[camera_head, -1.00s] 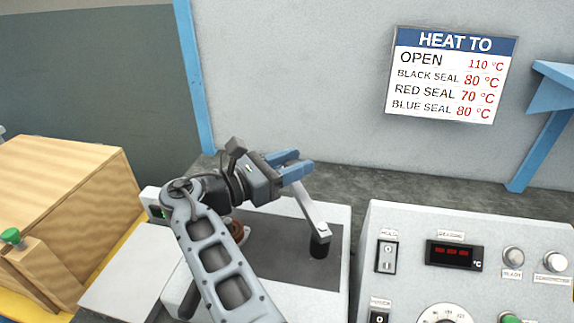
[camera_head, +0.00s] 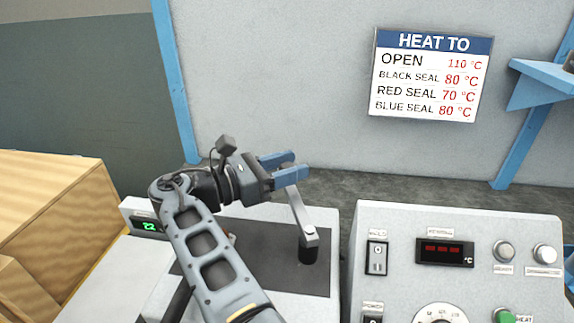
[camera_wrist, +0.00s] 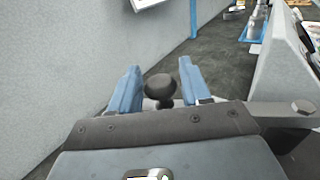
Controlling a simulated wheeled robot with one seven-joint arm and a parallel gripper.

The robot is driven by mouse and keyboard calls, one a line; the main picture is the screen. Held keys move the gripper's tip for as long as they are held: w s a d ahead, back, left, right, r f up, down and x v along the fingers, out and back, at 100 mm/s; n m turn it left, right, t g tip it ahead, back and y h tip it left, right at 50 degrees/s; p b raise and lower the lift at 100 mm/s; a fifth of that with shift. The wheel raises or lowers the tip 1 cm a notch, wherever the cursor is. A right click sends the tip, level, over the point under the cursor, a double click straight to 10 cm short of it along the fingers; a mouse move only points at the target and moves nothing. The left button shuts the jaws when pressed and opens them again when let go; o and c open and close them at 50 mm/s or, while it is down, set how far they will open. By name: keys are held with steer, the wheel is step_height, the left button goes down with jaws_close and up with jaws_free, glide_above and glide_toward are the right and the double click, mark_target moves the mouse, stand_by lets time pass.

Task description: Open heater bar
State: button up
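The heater bar (camera_head: 300,213) is a flat grey metal bar. Its near end is bolted on top of a short black post (camera_head: 308,254) on the bench unit, and it runs back to my gripper. In the wrist view the bar (camera_wrist: 278,109) comes in from the right, and a round black knob (camera_wrist: 160,87) shows at my end. My gripper (camera_head: 283,167) has blue fingers spread apart. In the wrist view my gripper (camera_wrist: 159,85) has the knob between its fingers, with a visible gap on each side. The knob is hidden in the head view.
A control panel (camera_head: 532,230) with a red display, switches and knobs stands right of the bar. A green display (camera_head: 150,226) shows at the left of the unit. A wooden box (camera_head: 55,200) is at far left. The wall carries a HEAT TO sign (camera_head: 428,75).

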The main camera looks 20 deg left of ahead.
steer(key=shift+o, duration=1)
steer(key=shift+r, duration=0.1)
steer(key=v, duration=0.6)
steer(key=shift+s+a+b, duration=0.1)
steer(key=shift+s+b, duration=0.05)
steer(key=shift+b, duration=0.2)
steer(key=shift+s+a, duration=0.45)
steer(key=shift+s, duration=0.15)
